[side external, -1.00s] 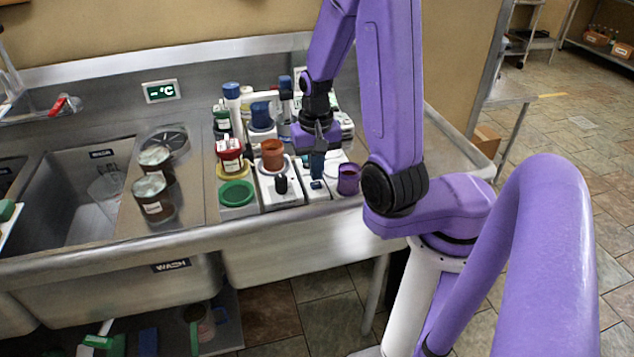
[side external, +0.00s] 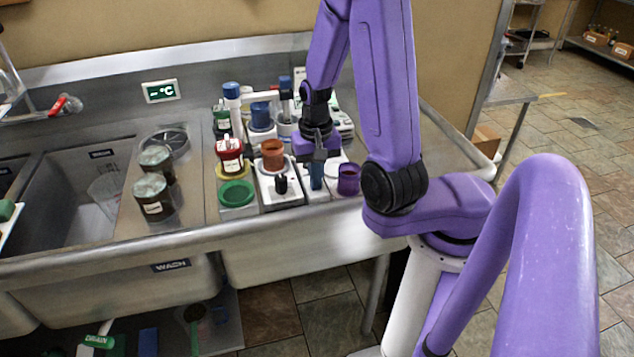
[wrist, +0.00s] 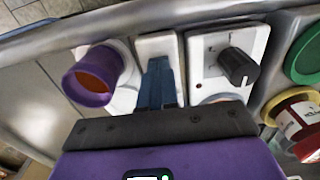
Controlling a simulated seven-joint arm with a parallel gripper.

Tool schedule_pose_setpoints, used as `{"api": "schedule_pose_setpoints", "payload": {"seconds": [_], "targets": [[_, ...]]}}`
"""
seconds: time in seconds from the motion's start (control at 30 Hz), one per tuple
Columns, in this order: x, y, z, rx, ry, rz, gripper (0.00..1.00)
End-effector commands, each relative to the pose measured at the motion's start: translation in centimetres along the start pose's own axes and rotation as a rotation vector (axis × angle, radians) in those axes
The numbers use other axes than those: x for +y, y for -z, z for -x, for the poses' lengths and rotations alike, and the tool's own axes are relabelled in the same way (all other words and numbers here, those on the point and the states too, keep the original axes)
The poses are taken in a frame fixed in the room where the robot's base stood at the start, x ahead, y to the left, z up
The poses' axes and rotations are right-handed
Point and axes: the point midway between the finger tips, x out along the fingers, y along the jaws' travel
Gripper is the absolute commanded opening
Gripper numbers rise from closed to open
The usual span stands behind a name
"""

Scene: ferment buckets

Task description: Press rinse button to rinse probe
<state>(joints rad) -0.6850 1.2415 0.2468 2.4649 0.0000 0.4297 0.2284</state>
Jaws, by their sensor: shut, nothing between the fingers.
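My gripper (side external: 317,186) is shut and empty, its slim blue fingers held together and pointing down. They also show in the wrist view (wrist: 157,62). The fingertips are over a narrow white block (wrist: 158,42) between the purple cup and the black-knob unit. A small blue part on that block, which may be the rinse button, is covered by the fingers, so I cannot tell whether they touch or press it. The probe cannot be made out clearly.
A purple cup (side external: 348,180) stands close on the right, and a white unit with a black knob (wrist: 238,66) on the other side. A red-lidded jar (side external: 229,156) and green dish (side external: 237,193) are further left. Bottles crowd behind. The steel front edge is clear.

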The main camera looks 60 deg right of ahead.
Motion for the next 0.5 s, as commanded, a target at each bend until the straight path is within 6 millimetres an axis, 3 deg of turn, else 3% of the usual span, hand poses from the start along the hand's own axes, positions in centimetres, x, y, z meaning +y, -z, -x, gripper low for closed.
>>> {"api": "schedule_pose_setpoints", "payload": {"seconds": [0.3,0.5], "targets": [[0.0,0.0,-0.2,-0.001,0.000,0.000,0.00],[0.0,0.1,0.8,0.002,0.001,0.000,0.00]]}}
